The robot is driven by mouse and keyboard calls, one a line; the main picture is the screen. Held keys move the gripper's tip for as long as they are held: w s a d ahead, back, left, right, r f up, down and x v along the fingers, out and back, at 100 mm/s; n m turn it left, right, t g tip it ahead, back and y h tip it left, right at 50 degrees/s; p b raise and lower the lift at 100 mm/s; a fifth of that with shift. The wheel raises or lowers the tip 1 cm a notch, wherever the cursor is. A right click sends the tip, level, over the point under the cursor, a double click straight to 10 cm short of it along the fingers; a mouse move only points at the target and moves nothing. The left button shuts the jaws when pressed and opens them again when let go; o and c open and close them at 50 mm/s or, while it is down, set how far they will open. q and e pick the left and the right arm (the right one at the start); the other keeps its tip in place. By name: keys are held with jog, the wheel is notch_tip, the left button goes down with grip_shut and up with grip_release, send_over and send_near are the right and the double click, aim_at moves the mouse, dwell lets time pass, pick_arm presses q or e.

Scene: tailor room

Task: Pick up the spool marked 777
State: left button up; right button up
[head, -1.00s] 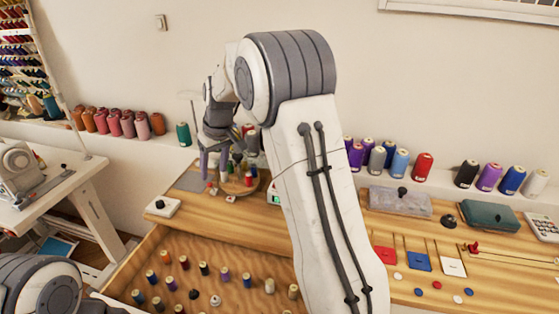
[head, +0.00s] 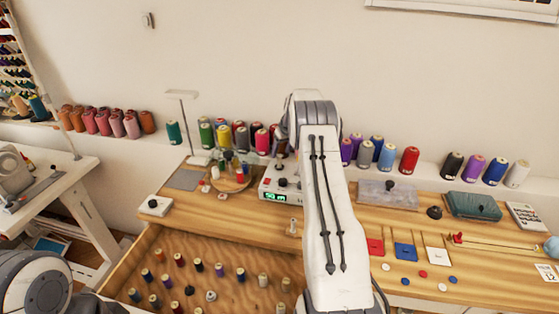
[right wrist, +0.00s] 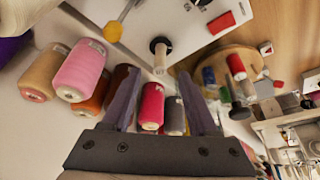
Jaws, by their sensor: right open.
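No marking 777 can be read on any spool. Large spools stand along the wall ledge: green, yellow, black and red ones near a yellow spool (head: 222,137), then purple and blue ones and a red spool (head: 409,160). In the right wrist view my right gripper (right wrist: 160,80) is open and empty. A crimson spool (right wrist: 151,106) and a grey spool (right wrist: 173,116) show between its fingers, seemingly beyond them. My left gripper is out of view.
An open drawer (head: 205,252) holds small spools in rows. On the wooden table stand a device with a green display (head: 281,185), a round wooden tray (head: 243,183), a grey box (head: 388,194) and a teal box (head: 472,206). A sewing machine (head: 15,180) stands at left.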

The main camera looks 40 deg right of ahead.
aim_at(279, 159)
jog(key=p+x, duration=0.1)
jog(key=x, duration=0.3)
jog(key=shift+f, duration=0.15)
grip_shut()
